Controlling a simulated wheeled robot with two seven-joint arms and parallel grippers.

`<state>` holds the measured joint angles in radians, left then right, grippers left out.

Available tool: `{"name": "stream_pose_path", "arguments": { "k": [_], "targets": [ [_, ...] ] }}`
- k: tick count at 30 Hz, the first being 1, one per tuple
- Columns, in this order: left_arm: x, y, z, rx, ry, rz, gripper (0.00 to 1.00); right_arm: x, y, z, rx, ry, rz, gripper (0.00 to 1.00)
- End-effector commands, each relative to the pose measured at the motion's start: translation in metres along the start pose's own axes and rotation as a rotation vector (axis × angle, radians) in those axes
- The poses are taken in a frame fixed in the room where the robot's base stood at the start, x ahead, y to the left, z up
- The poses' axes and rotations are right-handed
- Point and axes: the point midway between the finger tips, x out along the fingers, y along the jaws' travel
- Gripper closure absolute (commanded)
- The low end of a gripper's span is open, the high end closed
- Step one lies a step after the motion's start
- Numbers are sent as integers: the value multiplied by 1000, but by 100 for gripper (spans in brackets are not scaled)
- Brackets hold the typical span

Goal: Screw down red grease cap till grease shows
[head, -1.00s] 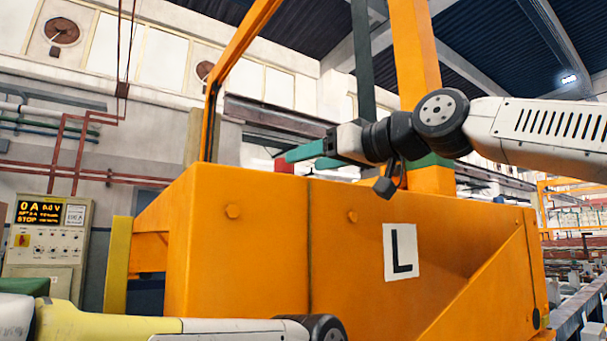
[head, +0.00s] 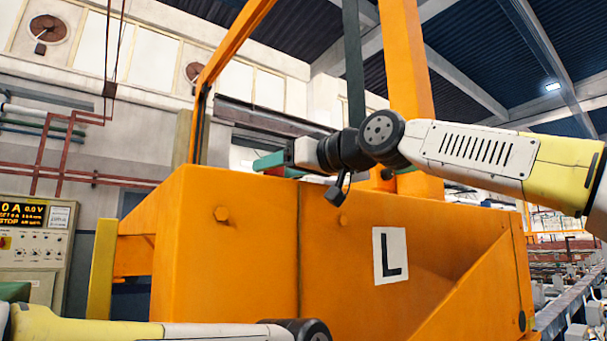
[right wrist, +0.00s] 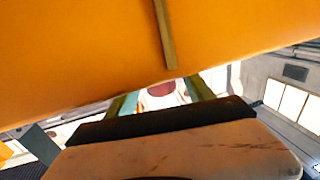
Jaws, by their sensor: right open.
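The red grease cap (head: 284,171) sits at the top edge of the large orange housing (head: 230,260), partly hidden by my right gripper. My right gripper (head: 268,161) has teal fingers and reaches in from the right, level with the cap. In the right wrist view the red cap (right wrist: 161,89) shows between the two spread fingers of the open gripper (right wrist: 160,95). I cannot tell whether the fingers touch it. No grease can be made out. My left arm lies along the bottom left of the head view, its gripper out of the picture.
A white "L" plate (head: 390,255) is on the housing's front. An orange post (head: 410,70) and a dark green post (head: 353,60) rise behind it. A control box with a lit display (head: 22,215) stands at the left. Orange housing fills the top of the right wrist view.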

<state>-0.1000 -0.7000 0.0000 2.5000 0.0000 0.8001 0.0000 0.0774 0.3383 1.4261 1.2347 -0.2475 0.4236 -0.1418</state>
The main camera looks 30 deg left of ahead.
Motion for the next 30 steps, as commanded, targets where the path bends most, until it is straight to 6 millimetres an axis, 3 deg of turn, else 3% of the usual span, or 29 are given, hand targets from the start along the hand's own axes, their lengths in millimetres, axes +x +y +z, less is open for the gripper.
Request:
{"name": "stream_pose_path", "arguments": {
  "k": [6, 17, 27, 30],
  "targets": [
    [0, 0, 0, 0, 0, 0, 57, 12, -1, 0, -1, 0, -1, 39],
    [0, 0, 0, 0, 0, 0, 57, 14, 0, 0, -1, -1, 1, 39],
    [0, 0, 0, 0, 0, 0, 57, 14, 0, 1, -1, -1, 1, 100],
    [0, 0, 0, 0, 0, 0, 57, 14, -1, 1, -1, -1, 2, 100]
  ]
}}
